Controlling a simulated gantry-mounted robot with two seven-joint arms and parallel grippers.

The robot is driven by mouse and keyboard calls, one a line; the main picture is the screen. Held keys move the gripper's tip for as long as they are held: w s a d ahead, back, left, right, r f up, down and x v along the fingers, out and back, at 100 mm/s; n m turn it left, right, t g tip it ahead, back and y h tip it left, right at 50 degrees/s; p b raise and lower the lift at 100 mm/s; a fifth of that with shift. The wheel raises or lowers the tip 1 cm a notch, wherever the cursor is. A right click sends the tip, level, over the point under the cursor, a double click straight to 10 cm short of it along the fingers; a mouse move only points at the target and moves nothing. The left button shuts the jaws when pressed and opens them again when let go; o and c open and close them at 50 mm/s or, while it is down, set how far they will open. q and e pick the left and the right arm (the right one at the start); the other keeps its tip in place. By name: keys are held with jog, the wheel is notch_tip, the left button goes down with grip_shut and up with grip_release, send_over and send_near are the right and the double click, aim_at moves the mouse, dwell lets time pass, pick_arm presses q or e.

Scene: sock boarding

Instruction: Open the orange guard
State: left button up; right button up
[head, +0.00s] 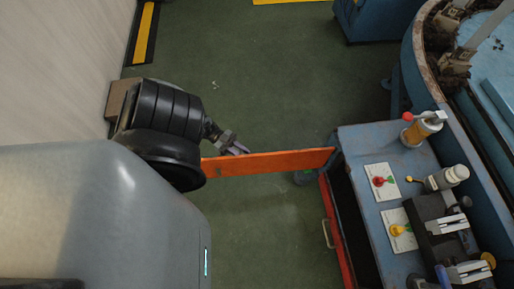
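The orange guard (272,162) is a long flat bar. It reaches left from the corner of the blue cabinet across the green floor, and its left end goes behind my arm. My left gripper (236,147) is small and dark, at the guard's upper edge near its left end. I cannot tell whether it touches the guard or whether its fingers are open. My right gripper is not in view.
The blue cabinet (358,150) carries a red knob (379,182), a yellow knob (397,230) and black fixtures. A red-orange edge with a pale handle (327,233) runs down its left side. A round blue machine (411,75) stands upper right. Green floor (280,90) is clear above the guard.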

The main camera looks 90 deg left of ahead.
pick_arm(q)
jog(key=shift+o, duration=0.3)
jog(key=shift+w, duration=0.25)
jog(key=shift+s, duration=0.1)
jog(key=b+v, duration=0.1)
jog(key=v, duration=0.9)
jog(key=shift+s+b, duration=0.2)
jog(key=shift+b, duration=0.2)
jog(key=shift+a, duration=0.2)
